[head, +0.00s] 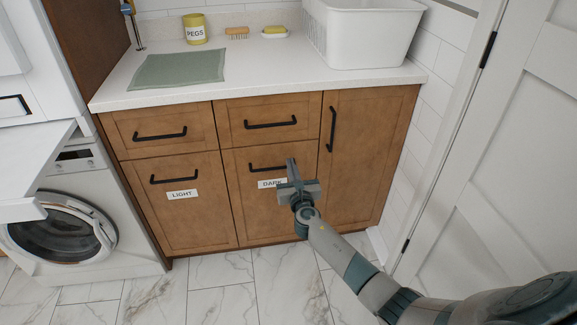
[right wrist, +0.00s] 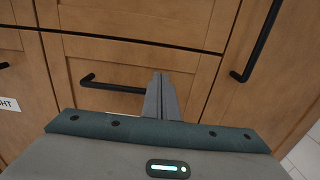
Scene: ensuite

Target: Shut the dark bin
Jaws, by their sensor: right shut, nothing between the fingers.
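The dark bin (head: 248,215) is the lower middle wooden front of the cabinet, with a black bar handle (head: 268,168) and a white DARK label (head: 266,184). It looks flush or nearly flush with the fronts around it. My right gripper (head: 292,164) is shut and empty in front of it, covering the label's right end and the handle's right end. In the right wrist view the shut fingers (right wrist: 159,80) point at the bin front (right wrist: 110,60), just right of its handle (right wrist: 100,83). I cannot tell whether they touch it. My left gripper is not in view.
The light bin (head: 185,220) is on the left, with two drawers above and a tall door (head: 365,160) on the right. The worktop holds a white basket (head: 362,38), a pegs tin (head: 195,30) and a green cloth (head: 178,69). A washing machine (head: 70,230) stands left.

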